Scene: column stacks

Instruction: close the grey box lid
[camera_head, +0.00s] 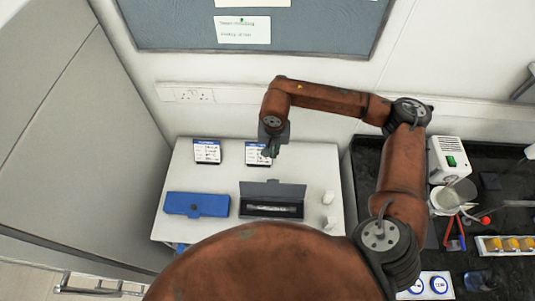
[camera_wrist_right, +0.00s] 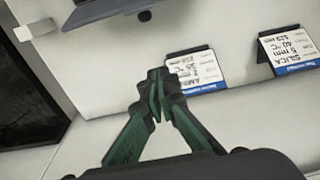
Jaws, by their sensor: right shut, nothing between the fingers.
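The grey box (camera_head: 271,211) sits on the white table, with its lid (camera_head: 273,190) standing open at the back edge. A light, long item shows inside it. My right gripper (camera_head: 270,152) is behind the box and above the table, near a label card, apart from the lid. In the right wrist view, the green fingers of my right gripper (camera_wrist_right: 157,82) meet at the tips with nothing between them. Part of the dark grey box (camera_wrist_right: 100,10) shows at the top left there. My left gripper is not in view.
A closed blue box (camera_head: 197,204) lies left of the grey box on the white table (camera_head: 160,228). Two label cards (camera_head: 207,151) (camera_head: 257,154) stand at the back. Small white items (camera_head: 328,197) are at the right. A dark bench (camera_head: 455,270) holds equipment further right.

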